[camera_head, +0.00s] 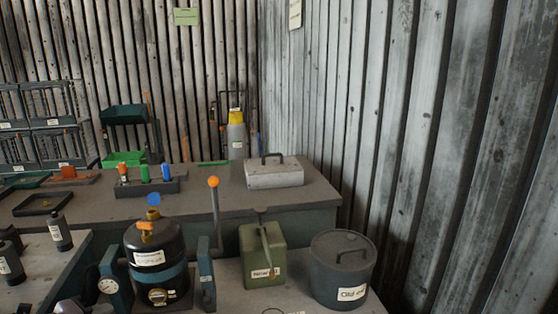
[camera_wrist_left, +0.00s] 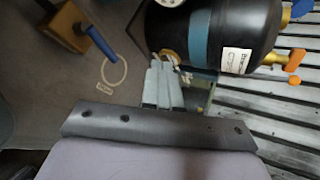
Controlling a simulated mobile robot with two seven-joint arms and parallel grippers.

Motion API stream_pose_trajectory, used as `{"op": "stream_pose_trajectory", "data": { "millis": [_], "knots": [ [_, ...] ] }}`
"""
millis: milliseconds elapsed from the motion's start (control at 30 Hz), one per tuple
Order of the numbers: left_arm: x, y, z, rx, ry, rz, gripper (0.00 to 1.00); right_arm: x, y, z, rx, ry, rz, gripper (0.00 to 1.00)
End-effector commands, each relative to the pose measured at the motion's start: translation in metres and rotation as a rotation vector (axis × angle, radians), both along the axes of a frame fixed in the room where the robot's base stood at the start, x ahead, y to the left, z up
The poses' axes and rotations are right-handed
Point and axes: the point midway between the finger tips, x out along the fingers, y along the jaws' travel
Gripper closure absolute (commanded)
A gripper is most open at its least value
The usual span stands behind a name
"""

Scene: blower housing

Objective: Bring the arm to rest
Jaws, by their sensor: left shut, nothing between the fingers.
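My left gripper (camera_wrist_left: 163,88) shows in the left wrist view with its two grey fingers together and nothing between them. The fingertips point toward the base of a black tank (camera_wrist_left: 215,30) with a blue band, a white label and an orange valve handle. Whether they touch it I cannot tell. In the head view the same tank (camera_head: 155,262) stands on the front bench, and a small part of my left arm shows at the bottom left edge, with the fingers hard to make out. My right gripper is in neither view.
A green can (camera_head: 262,255) and a grey lidded bucket (camera_head: 343,270) stand right of the tank. Dark bottles (camera_head: 60,232) are at the left. A rear bench holds a grey box (camera_head: 274,172) and a yellow-topped sprayer (camera_head: 236,137). A pale ring (camera_wrist_left: 113,72) marks the wrist-view surface.

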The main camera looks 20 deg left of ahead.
Motion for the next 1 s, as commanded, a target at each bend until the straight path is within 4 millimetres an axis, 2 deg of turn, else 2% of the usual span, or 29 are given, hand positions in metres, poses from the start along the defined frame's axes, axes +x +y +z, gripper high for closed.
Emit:
{"op": "stream_pose_trajectory", "data": {
  "millis": [100,267,500,700,1000],
  "knots": [
    [-0.025,-0.019,-0.023,-0.154,-0.01,0.211,1.0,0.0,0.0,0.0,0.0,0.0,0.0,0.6],
    [-0.058,-0.051,-0.05,-0.352,0.015,0.486,1.0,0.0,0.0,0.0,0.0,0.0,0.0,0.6],
    [-0.106,-0.124,-0.074,-0.652,0.125,0.866,1.0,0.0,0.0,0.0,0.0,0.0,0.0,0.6],
    [-0.14,-0.195,-0.073,-0.877,0.275,1.116,1.0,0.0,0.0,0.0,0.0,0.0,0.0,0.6],
    [-0.169,-0.27,-0.051,-1.083,0.477,1.31,1.0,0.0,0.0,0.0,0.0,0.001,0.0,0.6]
  ]
}}
